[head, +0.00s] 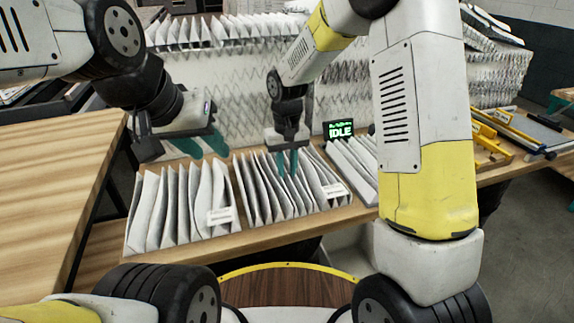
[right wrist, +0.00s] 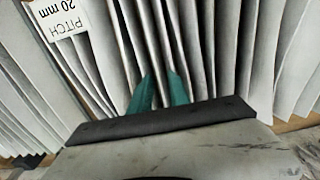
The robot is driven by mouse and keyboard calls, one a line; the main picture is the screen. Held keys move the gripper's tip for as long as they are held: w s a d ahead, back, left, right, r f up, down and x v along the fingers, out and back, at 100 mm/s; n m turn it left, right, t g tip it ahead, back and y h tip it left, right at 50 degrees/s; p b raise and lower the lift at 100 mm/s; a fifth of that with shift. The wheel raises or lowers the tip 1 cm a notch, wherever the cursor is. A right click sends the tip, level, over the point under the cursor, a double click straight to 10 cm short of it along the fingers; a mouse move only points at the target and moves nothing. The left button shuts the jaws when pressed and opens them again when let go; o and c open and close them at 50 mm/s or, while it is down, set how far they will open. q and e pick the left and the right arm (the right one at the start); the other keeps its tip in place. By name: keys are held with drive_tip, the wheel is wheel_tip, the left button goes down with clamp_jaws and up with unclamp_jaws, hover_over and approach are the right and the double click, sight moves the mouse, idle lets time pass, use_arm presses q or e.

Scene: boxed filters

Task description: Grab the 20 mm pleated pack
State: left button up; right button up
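Three white pleated packs lie side by side on the wooden bench. The middle pack (head: 262,192) has a label at its front right corner. In the right wrist view that label (right wrist: 72,18) reads "PITCH 20 mm", upside down, on the 20 mm pleated pack (right wrist: 112,50). My right gripper (head: 288,163) points down at the back middle of this pack. Its teal fingers (right wrist: 160,88) stand a little apart among the pleat edges; whether they touch a pleat is unclear. My left gripper (head: 203,146) is open and empty above the back of the left pack.
The left pack (head: 180,205) has a label too small to read. The right pack (head: 352,165) is partly hidden by my right arm. A small display (head: 347,130) reads "IDLE". A tall pleated stack (head: 235,85) stands behind. The wooden tabletop at left (head: 50,190) is clear.

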clamp_jaws()
drive_tip(key=shift+r, duration=0.1)
